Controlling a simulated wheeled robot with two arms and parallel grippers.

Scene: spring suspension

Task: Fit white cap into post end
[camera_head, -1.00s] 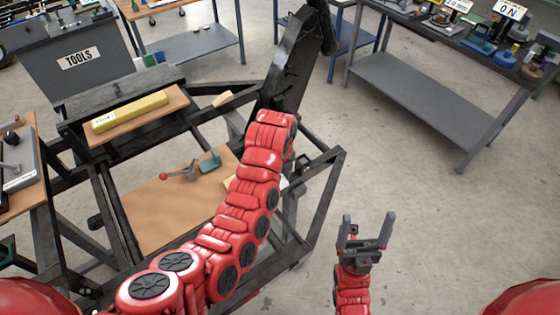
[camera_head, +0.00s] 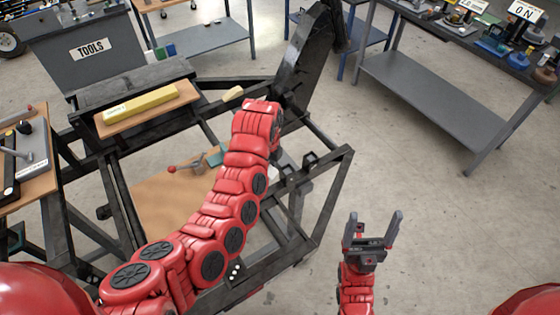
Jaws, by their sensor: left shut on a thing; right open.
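My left arm (camera_head: 235,200) reaches in from the lower left, and its far end bends down near the dark slanted upright (camera_head: 305,65) of the black frame. My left gripper is hidden behind this arm, so its jaws and anything in them do not show. I cannot make out the white cap. A small pale patch shows just right of the arm, too covered to identify. I cannot tell which part of the frame is the post end. My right gripper (camera_head: 373,228) is open and empty, fingers up, over bare floor right of the frame.
The black frame (camera_head: 335,195) carries a wooden board (camera_head: 155,205) with a red-knobbed clamp (camera_head: 185,168). A yellow bar (camera_head: 142,103) lies on a small shelf. A tool cart (camera_head: 90,45) and a workbench (camera_head: 435,95) stand behind. The floor at right is free.

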